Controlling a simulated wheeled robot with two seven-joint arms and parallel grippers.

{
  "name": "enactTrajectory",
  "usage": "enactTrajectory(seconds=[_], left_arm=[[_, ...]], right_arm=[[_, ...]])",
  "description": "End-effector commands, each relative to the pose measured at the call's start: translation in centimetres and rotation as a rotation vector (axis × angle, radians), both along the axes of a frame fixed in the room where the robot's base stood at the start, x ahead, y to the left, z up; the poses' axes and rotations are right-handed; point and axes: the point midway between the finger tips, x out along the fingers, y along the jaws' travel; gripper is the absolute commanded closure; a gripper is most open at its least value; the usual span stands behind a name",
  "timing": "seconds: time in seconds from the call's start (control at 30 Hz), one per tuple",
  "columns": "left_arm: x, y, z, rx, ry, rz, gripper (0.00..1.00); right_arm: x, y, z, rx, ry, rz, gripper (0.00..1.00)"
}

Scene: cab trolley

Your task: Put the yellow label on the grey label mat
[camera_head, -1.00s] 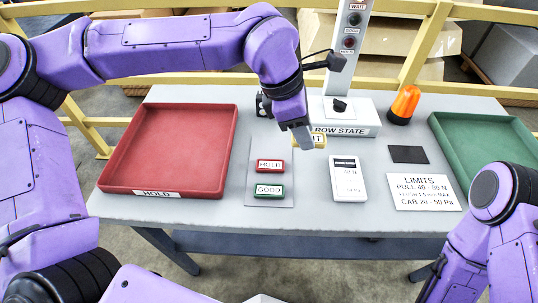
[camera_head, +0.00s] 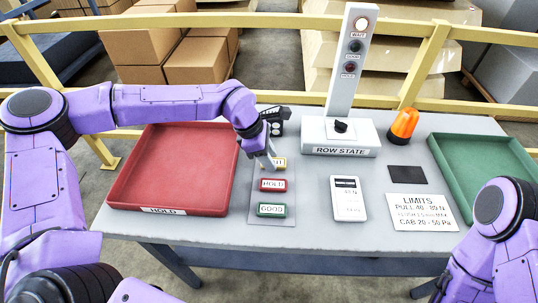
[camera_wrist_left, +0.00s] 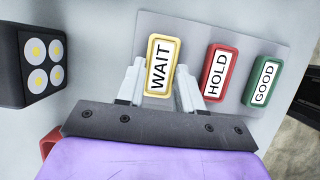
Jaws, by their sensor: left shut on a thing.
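The yellow label (camera_head: 279,163), marked WAIT, is between the fingers of my left gripper (camera_head: 272,164), which is shut on it. In the left wrist view the yellow label (camera_wrist_left: 162,64) shows over the far end of the grey label mat (camera_wrist_left: 232,78), in line with the others; whether it touches the mat cannot be told. The mat (camera_head: 270,197) also holds the red HOLD label (camera_head: 273,185) and the green GOOD label (camera_head: 272,210). My left gripper's fingers (camera_wrist_left: 160,88) are beside the red label. My right gripper is out of view; only part of its arm shows.
A red tray (camera_head: 172,210) is left of the mat, a green tray (camera_head: 517,195) far right. A black device (camera_head: 276,118) stands behind the mat.

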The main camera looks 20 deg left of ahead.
Motion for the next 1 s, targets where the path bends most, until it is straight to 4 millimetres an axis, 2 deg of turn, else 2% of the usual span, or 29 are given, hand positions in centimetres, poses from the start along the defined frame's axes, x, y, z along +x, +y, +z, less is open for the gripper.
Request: enactTrajectory(seconds=[0.1, 0.13, 0.2, 0.47, 0.57, 0.67, 0.9, 1.0], left_arm=[[0.0, 0.0, -0.2, 0.000, 0.000, 0.000, 0.93], [0.0, 0.0, -0.2, 0.000, 0.000, 0.000, 0.58], [0.0, 0.0, -0.1, 0.000, 0.000, 0.000, 0.39], [0.0, 0.0, -0.1, 0.000, 0.000, 0.000, 0.39], [0.0, 0.2, 0.6, 0.000, -0.002, 0.001, 0.39], [-0.1, 0.9, 2.4, -0.003, -0.005, 0.004, 0.39], [-0.8, 3.2, 8.1, -0.002, -0.004, 0.002, 0.39], [-1.1, 3.8, 9.8, -0.002, -0.002, 0.002, 0.39]], right_arm=[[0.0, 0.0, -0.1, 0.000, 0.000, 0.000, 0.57], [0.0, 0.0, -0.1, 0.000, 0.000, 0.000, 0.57], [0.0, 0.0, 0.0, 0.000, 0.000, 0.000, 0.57], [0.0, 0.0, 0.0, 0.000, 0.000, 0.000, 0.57], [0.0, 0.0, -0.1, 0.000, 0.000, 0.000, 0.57], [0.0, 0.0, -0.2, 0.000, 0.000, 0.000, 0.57], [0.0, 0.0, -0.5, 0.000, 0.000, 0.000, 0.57], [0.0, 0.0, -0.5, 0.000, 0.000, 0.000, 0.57]])
